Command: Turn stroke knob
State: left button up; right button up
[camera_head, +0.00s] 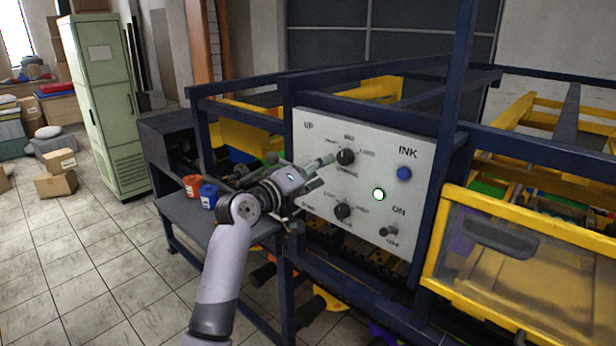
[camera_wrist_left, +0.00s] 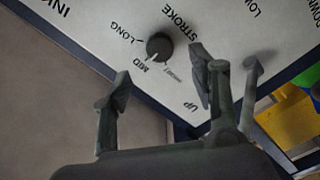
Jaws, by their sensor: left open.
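The stroke knob (camera_head: 346,157) is a round black knob high on the white control panel (camera_head: 334,120). In the left wrist view the stroke knob (camera_wrist_left: 159,46) has the printed words STROKE, MID and LONG around it. My left gripper (camera_head: 323,172) is in front of the panel, just left of the knob. Its jaws are open and empty in the left wrist view (camera_wrist_left: 162,72). The knob shows beyond the gap between the fingertips, apparently not touched. My right gripper does not show.
A second black knob (camera_head: 342,211), a blue button (camera_head: 404,173), a white button (camera_head: 378,195) and an ON switch (camera_head: 388,231) share the panel. Blue frame bars surround it. Red (camera_head: 192,186) and blue (camera_head: 208,196) containers stand on the side table.

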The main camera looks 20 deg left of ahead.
pick_arm(q)
jog(key=v, duration=0.3)
jog(key=shift+s+a, duration=0.15)
jog(key=shift+s, duration=0.25)
jog(key=shift+f, duration=0.1)
notch_tip(320, 180, down, 42)
jog(key=s+g+y+b, duration=0.3)
jog(key=g+y+b, duration=0.1)
jog(key=g, duration=0.2)
jog(key=s+f+m+g+y+b, duration=0.1)
jog(key=s+f, duration=0.4)
jog(key=f, duration=0.3)
jog(key=s+f+m+g, duration=0.15)
jog(key=s+f, duration=0.25)
jog(key=f, duration=0.4)
jog(key=s+d+f+m+g+b, duration=0.1)
jog(key=s+f+m+g+b, duration=0.2)
jog(key=s+f, duration=1.55)
jog(key=s+d+f+m+g, duration=0.1)
jog(key=s+f, duration=0.4)
jog(key=s, duration=0.9)
jog(key=s+d+f+m+g+y, duration=0.1)
jog(key=s+f+m+g, duration=0.2)
jog(key=s, duration=1.1)
notch_tip(320, 180, down, 2)
jog(key=shift+s+f+b, duration=0.15)
jog(key=shift+s+b, duration=0.15)
jog(key=shift+b, duration=0.15)
